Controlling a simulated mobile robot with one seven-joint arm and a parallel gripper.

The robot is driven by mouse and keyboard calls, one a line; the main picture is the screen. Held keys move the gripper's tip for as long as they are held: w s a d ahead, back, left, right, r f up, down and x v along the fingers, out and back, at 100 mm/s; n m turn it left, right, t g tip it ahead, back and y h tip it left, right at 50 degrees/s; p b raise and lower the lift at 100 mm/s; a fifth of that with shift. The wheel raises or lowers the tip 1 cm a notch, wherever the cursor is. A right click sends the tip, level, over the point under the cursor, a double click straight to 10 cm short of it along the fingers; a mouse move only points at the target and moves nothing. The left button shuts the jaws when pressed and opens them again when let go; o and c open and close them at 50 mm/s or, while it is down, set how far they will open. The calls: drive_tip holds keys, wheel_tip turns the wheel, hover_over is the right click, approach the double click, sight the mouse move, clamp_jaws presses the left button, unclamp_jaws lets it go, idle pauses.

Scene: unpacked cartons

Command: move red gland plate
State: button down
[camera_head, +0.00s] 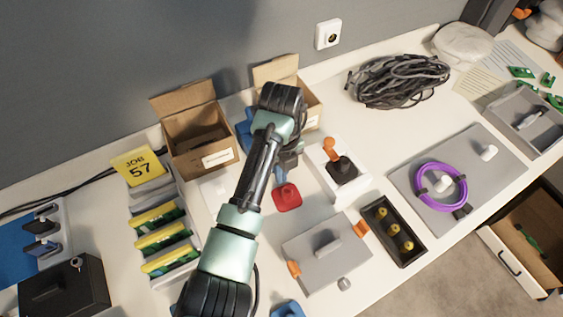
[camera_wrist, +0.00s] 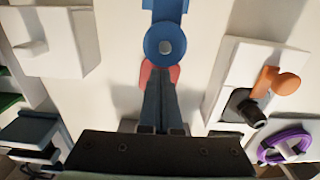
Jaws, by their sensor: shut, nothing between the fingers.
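A red plate (camera_head: 287,197), a small rounded piece, shows on the white bench just in front of my gripper in the head view. In the wrist view, red edges (camera_wrist: 145,73) show on both sides of my gripper's fingertips (camera_wrist: 160,75). My gripper (camera_head: 285,165) points down beside the red plate, its fingers together with nothing between them. The fingers hide the middle of the red area in the wrist view, so I cannot tell whether they touch it. A blue part with a round grey-centred knob (camera_wrist: 165,42) lies just beyond the fingertips.
A white block with orange and black knobs (camera_head: 343,168) stands close on the right. Two open cartons (camera_head: 198,140) stand behind. A grey plate (camera_head: 325,250) with orange clips and a dark tray of yellow parts (camera_head: 393,231) lie in front. Yellow-topped holders (camera_head: 160,240) stand left.

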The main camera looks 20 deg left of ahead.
sight(289, 193)
drive_tip(key=shift+f, duration=1.25)
drive_tip(key=shift+s+d+r+p, duration=0.25)
drive_tip(key=shift+s+d+p, duration=0.5)
drive_tip(key=shift+p, duration=0.5)
drive_tip(key=shift+s+d+f+p, duration=0.1)
drive_tip(key=shift+s+d+p, duration=0.35)
drive_tip(key=shift+d+p, duration=0.05)
drive_tip(key=shift+f, duration=0.15)
wheel_tip(289, 193, up, 13)
drive_tip(key=p, duration=0.2)
